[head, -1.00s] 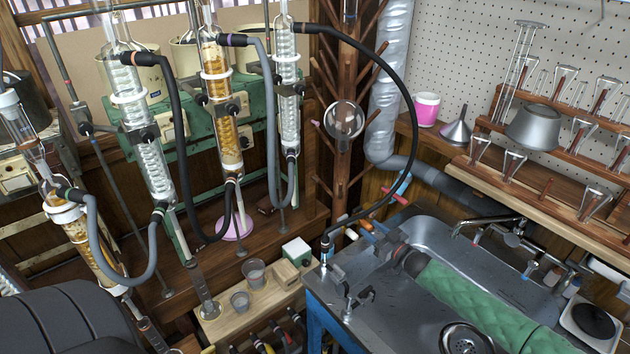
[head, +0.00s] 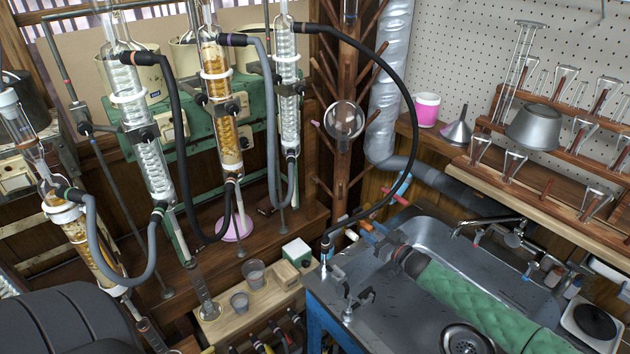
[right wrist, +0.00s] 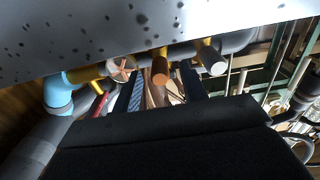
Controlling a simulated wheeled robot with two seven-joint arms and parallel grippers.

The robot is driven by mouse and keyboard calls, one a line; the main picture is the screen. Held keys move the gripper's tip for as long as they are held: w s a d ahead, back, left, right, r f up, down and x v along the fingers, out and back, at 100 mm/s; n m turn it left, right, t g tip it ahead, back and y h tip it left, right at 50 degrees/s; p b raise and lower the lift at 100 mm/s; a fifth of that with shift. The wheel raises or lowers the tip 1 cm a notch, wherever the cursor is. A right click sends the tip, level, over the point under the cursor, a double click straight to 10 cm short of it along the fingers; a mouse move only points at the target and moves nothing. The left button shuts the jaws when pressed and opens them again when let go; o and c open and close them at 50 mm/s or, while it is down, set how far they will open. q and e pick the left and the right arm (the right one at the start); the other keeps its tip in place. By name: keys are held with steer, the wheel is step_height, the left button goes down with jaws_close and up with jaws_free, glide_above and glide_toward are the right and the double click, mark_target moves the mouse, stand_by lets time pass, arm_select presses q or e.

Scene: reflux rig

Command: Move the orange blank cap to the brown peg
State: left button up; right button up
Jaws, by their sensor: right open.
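The orange cap (right wrist: 160,68) shows in the right wrist view on the end of a short stub, between my gripper's fingers but beyond their tips. In the head view it is a small orange end (head: 366,227) left of the sink's back corner. My right gripper (head: 374,240), on a green-sleeved arm, is open beside it. Its dark fingers also show in the wrist view (right wrist: 162,90), with no visible contact on the cap. I cannot pick out the brown peg for sure. My left gripper is out of view.
A white-ended stub (right wrist: 212,57) sits right of the orange cap, and a round, cross-marked end (right wrist: 120,68) sits left. A blue elbow pipe (right wrist: 60,95) is further left. The spotted sink metal (right wrist: 130,30) lies close above. A black hose (head: 400,95) arches nearby.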

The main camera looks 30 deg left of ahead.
stand_by(0.5)
jaws_close()
steer(key=shift+d, duration=0.1)
stand_by(0.4)
steer(key=shift+p+v, duration=0.95)
steer(key=shift+v, duration=1.8)
steer(key=shift+d, duration=0.1)
